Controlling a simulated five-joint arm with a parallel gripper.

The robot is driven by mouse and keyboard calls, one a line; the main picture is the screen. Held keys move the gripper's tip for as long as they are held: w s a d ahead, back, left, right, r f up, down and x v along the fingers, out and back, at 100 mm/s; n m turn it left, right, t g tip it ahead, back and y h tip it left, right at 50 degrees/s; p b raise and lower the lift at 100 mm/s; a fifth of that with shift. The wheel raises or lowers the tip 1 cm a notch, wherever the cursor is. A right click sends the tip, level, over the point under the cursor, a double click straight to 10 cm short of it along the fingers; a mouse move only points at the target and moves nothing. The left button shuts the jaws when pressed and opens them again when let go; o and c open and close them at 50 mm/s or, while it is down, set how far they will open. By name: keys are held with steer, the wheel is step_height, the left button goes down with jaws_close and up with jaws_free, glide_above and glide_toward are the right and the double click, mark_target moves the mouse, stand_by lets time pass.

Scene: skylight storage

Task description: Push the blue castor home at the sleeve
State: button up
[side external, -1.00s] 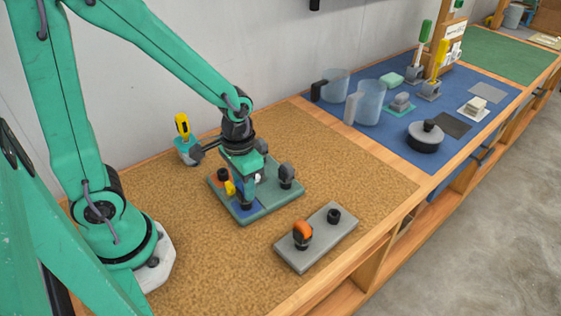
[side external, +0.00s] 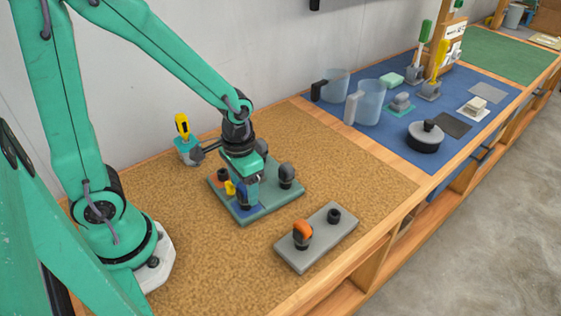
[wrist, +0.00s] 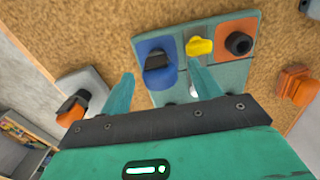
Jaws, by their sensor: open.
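The blue castor (wrist: 160,76) shows in the wrist view with a dark part, at a blue patch (wrist: 142,45) on the green board (wrist: 225,25). I cannot tell whether it is fully seated, and the sleeve under it is hidden. My gripper (wrist: 162,74) is open, with one finger on each side of the castor in that view and no clear contact.
On the board are a yellow piece (wrist: 200,46), an orange patch with a black sleeve (wrist: 238,43) and a dark castor (side external: 287,173). A grey plate (side external: 315,250) holds an orange castor (side external: 302,232) and a black sleeve (side external: 334,215). A yellow-topped item (side external: 183,127) stands behind.

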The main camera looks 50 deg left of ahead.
steer(key=shift+r, duration=0.5)
steer(key=shift+r, duration=1.05)
steer(key=shift+r, duration=0.35)
steer(key=shift+r, duration=1.05)
steer(key=shift+r, duration=0.35)
steer(key=shift+r, duration=0.35)
steer(key=shift+r, duration=0.45)
step_height(320, 180, up, 8)
steer(key=shift+f, duration=0.15)
